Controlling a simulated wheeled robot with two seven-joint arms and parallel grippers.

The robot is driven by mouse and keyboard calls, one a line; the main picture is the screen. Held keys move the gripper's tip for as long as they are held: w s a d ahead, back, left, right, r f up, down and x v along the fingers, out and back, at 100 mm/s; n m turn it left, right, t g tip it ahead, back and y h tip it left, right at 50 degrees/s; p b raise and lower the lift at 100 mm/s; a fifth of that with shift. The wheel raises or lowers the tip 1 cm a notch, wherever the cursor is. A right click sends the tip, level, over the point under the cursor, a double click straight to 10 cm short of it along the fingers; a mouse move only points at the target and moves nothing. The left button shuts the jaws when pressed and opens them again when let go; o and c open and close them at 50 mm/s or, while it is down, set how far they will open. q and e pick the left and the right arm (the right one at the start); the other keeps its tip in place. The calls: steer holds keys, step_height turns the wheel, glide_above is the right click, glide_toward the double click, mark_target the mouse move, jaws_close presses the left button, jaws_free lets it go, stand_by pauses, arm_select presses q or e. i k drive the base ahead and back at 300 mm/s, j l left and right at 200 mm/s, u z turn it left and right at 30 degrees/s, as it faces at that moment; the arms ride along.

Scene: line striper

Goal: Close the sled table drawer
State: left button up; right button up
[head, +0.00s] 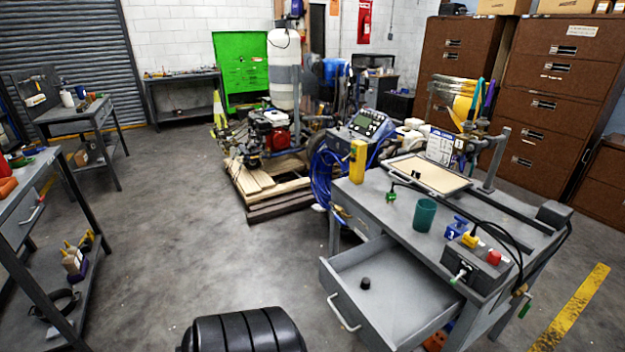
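The sled table (395,208) is a grey metal bench at the right. Its drawer (405,300) is pulled well out toward the lower left. The drawer's front panel carries a pale bar handle (344,313). A small black round object (365,283) lies inside the drawer, which is otherwise bare where I can see it. Neither of my grippers is in view, and nothing is seen touching the drawer or its handle.
On the tabletop are a green cup (425,215), a tray (430,175), a yellow box (357,161) and a control box (478,268). A wooden pallet (265,190) with an engine stands behind. A workbench (28,200) is at left.

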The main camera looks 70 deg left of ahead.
mark_target(405, 302)
steer(key=k+u, duration=0.1)
steer(key=u, duration=1.6)
